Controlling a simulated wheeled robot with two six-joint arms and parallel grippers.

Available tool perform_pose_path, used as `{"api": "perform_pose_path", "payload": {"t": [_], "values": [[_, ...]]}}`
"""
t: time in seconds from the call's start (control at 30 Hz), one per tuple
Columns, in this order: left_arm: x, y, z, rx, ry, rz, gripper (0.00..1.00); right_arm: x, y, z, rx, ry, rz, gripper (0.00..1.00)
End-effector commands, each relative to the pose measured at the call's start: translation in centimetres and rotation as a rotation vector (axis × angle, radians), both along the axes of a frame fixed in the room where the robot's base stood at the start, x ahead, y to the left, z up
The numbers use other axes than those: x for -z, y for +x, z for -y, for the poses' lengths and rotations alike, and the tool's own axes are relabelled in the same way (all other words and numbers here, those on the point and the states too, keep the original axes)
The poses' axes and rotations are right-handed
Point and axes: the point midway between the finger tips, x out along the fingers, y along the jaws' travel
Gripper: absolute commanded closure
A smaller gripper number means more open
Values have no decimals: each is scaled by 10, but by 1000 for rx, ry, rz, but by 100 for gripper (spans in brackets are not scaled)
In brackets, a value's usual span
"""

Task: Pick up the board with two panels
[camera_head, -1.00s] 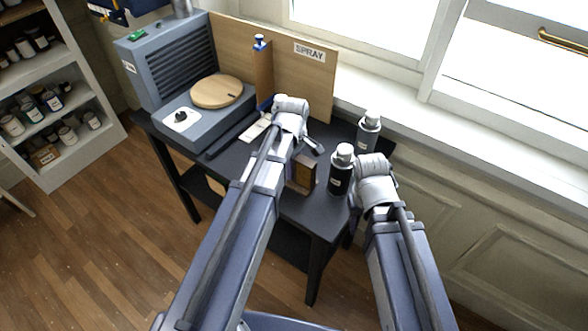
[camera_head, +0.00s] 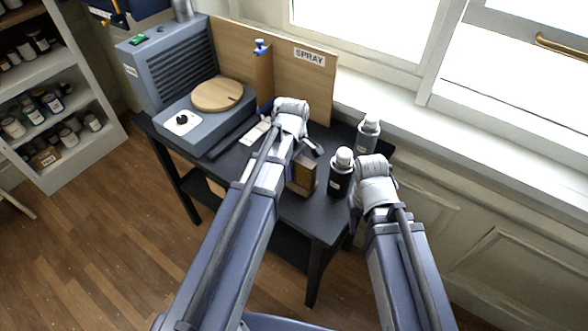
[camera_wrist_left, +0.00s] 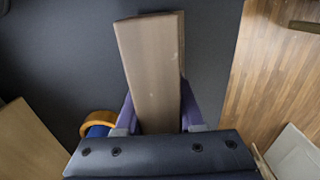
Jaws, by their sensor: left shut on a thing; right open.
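A brown wooden board (camera_head: 306,174) stands upright on the dark table in the head view, partly hidden by my left arm. In the left wrist view the board (camera_wrist_left: 150,58) is seen end-on as a long brown strip between the fingers. My left gripper (camera_wrist_left: 157,112) is shut on it, with one purple finger on each side. I cannot tell whether the board is clear of the table. My right gripper (camera_head: 354,196) is open beside the table's right end, close to the dark spray can; its fingers are mostly hidden behind its wrist.
A dark can (camera_head: 341,175) and a grey can (camera_head: 367,134) stand right of the board. A grey machine with a round wooden disc (camera_head: 217,94) fills the table's left. A wooden SPRAY panel (camera_head: 292,75) stands behind. An orange roll (camera_wrist_left: 97,122) lies left of the left gripper.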

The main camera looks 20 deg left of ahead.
Motion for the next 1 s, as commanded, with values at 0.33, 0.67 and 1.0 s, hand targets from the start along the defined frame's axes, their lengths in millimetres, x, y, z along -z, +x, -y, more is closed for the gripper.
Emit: {"api": "perform_pose_path", "payload": {"t": [0.33, 0.67, 1.0], "values": [[-56, 0, 0, 0, 0, 0, 100, -56, 0, 0, 0, 0, 0, 50], [-89, 0, 0, 0, 0, 0, 100, -89, 0, 0, -2, 0, 0, 50], [-66, 0, 0, 0, 0, 0, 100, -66, 0, 0, -1, 0, 0, 50]]}}
